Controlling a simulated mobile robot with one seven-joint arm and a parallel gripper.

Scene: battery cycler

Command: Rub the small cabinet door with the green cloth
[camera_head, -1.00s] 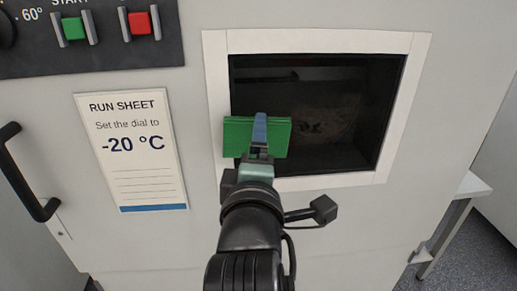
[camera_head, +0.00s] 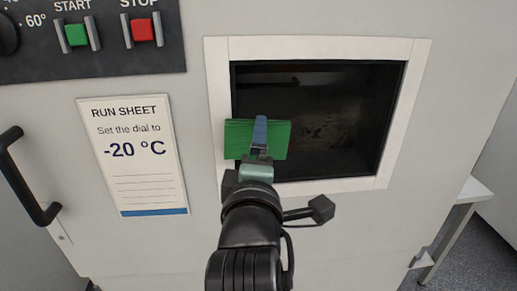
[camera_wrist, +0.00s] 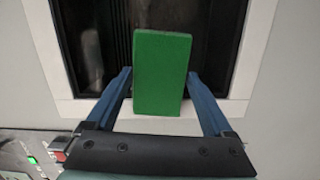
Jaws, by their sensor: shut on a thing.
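The green cloth (camera_head: 236,140) is a folded, block-like pad. My gripper (camera_head: 259,133) is shut on it, and in the wrist view the cloth (camera_wrist: 163,72) stands between the two blue fingers. The cabinet door (camera_head: 345,228) is a pale grey front with a white-framed dark window (camera_head: 345,95). The cloth is in front of the window's lower left corner and overlaps the frame's left side. I cannot tell whether it touches. A faint, pale smudge shows on the dark pane to the right of the cloth.
A run sheet (camera_head: 134,155) reading -20 °C is on the cabinet front, left of my arm. A black handle (camera_head: 27,180) is at the far left. A dark panel with a green START button (camera_head: 76,35) and a red STOP button (camera_head: 143,29) is above. A white table (camera_head: 463,205) stands at right.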

